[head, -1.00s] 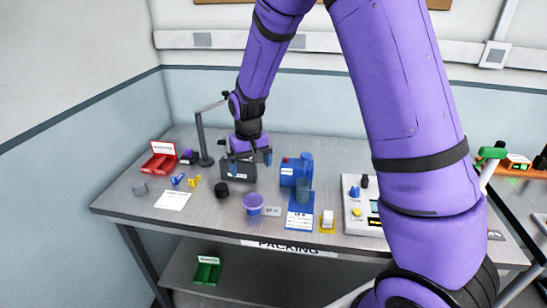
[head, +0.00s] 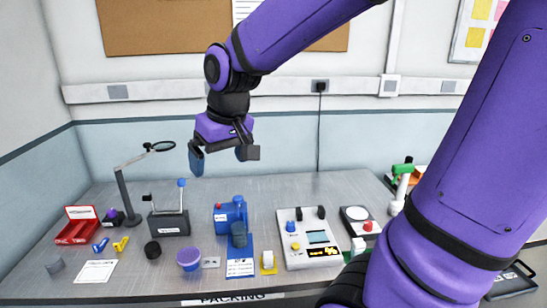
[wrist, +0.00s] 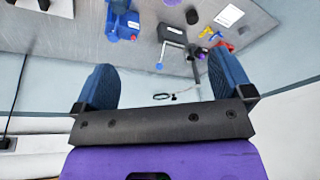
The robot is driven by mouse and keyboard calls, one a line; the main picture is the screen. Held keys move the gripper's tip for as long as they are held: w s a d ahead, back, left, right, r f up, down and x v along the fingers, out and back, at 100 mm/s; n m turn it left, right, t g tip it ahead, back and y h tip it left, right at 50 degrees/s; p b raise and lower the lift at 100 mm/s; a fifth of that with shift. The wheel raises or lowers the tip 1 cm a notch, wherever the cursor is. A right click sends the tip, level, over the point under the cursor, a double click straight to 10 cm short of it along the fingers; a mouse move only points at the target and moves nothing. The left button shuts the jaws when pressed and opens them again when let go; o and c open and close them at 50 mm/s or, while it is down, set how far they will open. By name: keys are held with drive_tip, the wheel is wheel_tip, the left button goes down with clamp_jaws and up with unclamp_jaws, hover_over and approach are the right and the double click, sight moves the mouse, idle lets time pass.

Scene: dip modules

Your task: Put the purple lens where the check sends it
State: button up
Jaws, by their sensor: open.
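A small purple piece (head: 113,213) sits on a dark base beside the red tray (head: 70,238) at the left of the table; I cannot tell whether it is the lens. A purple round cup (head: 190,259) stands near the front edge. My gripper (head: 221,158) is open and empty, raised above the dark grey box (head: 170,224) with a lever and blue knob. In the wrist view my open gripper (wrist: 164,82) has nothing between its blue fingers, and the grey box (wrist: 172,34) lies beyond them. The check device is not clearly identifiable.
A magnifier stand (head: 124,195) rises behind the purple piece. A blue machine (head: 225,217), a white panel (head: 292,240) with a display and a red-button unit (head: 361,214) stand to the right. A black cylinder (head: 152,249), clips and a white sheet (head: 97,271) lie in front. The back middle is clear.

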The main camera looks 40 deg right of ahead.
drive_tip(key=s+d+r+t, duration=0.1)
drive_tip(key=s+r, duration=0.1)
drive_tip(key=s, duration=0.4)
drive_tip(key=s+d+r+t, duration=0.1)
drive_tip(key=s, duration=0.6)
drive_tip(key=shift+s+r+h, duration=0.2)
drive_tip(key=shift+r+h, duration=0.1)
drive_tip(key=shift+r, duration=0.1)
